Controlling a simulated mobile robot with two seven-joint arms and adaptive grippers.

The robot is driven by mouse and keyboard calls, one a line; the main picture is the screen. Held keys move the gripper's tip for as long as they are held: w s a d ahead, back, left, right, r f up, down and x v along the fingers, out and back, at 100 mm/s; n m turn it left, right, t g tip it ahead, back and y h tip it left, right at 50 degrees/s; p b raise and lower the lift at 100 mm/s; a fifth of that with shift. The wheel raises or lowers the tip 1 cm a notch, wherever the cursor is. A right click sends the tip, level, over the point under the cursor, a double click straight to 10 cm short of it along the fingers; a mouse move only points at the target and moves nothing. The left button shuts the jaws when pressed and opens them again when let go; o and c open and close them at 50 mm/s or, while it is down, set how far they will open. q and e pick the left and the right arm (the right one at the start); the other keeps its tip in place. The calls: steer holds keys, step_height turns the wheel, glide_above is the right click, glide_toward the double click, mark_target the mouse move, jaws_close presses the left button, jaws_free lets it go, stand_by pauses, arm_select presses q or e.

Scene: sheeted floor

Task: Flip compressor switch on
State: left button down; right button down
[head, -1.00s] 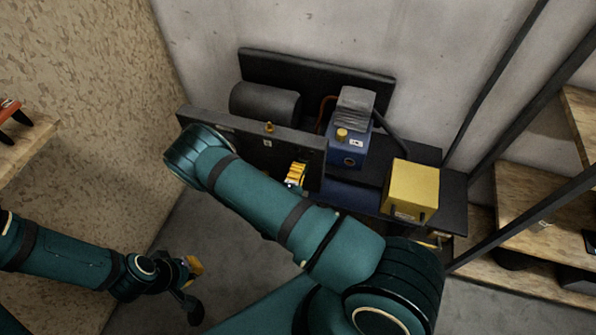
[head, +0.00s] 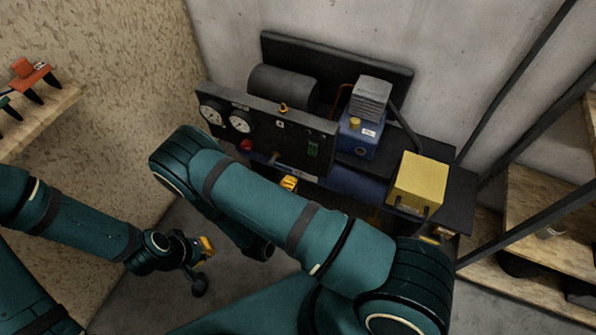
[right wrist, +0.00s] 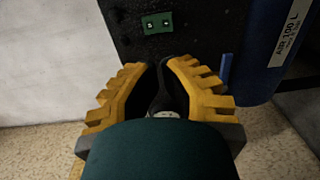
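The compressor (head: 280,85) stands against the wall, with a black front panel (head: 262,122). A small green switch (head: 313,147) is on the panel's right part; it also shows in the right wrist view (right wrist: 157,22). Whether it is on cannot be told. My right gripper (head: 289,183) has yellow fingers and is in front of the panel's lower edge, below and left of the switch. My left gripper (head: 204,263) is open and empty, low at the left.
A yellow box (head: 418,180) stands right. Shelves flank both sides. Open floor lies below.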

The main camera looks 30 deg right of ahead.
mark_target(312, 150)
steer(key=shift+s+a, duration=0.4)
steer(key=shift+a, duration=0.1)
steer(key=n, duration=1.2)
steer(key=f+n, duration=0.1)
steer(key=n, duration=0.5)
steer(key=shift+s+a+g+y, duration=0.3)
steer(key=shift+s+g+y, duration=0.05)
steer(key=shift+g+y, duration=0.05)
steer(key=b+x, duration=0.1)
steer(key=x, duration=1.3)
